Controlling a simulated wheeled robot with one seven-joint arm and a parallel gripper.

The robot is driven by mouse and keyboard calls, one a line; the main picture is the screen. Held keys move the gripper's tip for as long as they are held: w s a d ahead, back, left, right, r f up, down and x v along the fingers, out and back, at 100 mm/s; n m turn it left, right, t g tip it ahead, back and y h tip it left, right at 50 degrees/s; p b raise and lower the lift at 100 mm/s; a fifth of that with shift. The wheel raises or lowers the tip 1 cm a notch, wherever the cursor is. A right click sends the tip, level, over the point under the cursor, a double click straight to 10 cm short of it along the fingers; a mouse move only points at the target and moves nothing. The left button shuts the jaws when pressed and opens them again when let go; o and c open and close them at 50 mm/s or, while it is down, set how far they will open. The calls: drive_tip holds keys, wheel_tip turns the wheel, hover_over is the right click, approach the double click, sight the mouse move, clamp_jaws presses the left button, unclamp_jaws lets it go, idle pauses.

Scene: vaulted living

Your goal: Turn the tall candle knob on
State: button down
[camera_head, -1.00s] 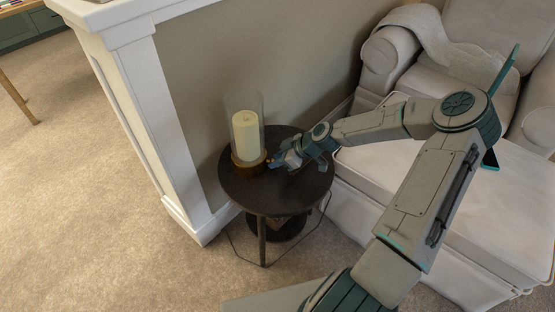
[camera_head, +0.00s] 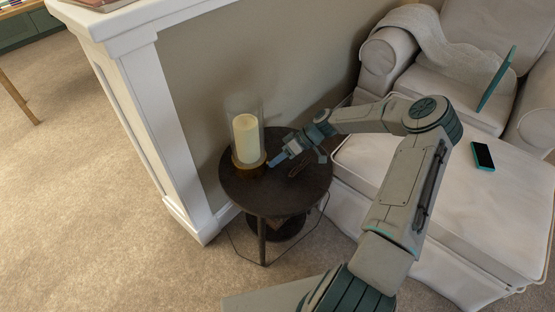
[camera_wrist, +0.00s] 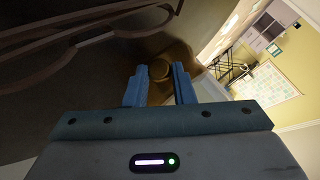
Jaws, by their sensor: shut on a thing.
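The tall candle (camera_head: 246,138) is a cream pillar inside a clear glass cylinder on a round brass base (camera_head: 249,165). It stands upright on a small dark round table (camera_head: 245,192). I cannot make out a flame. My gripper (camera_head: 271,163) reaches in from the right, low beside the base. In the wrist view, the round brass knob (camera_wrist: 159,71) sits between the two blue fingertips of my gripper (camera_wrist: 158,84), which is shut on it. The brass base (camera_wrist: 180,50) shows dimly behind the knob.
A thin dark looped object, perhaps eyeglasses (camera_wrist: 75,28), lies on the table close to my gripper. A half wall (camera_head: 205,90) stands behind the table. A pale armchair and ottoman (camera_head: 450,190) are at right, with a dark phone (camera_head: 483,157) on the ottoman.

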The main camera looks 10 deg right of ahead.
idle(0.4)
drive_tip(key=c, duration=1.2)
unclamp_jaws()
drive_tip(key=shift+c, duration=0.2)
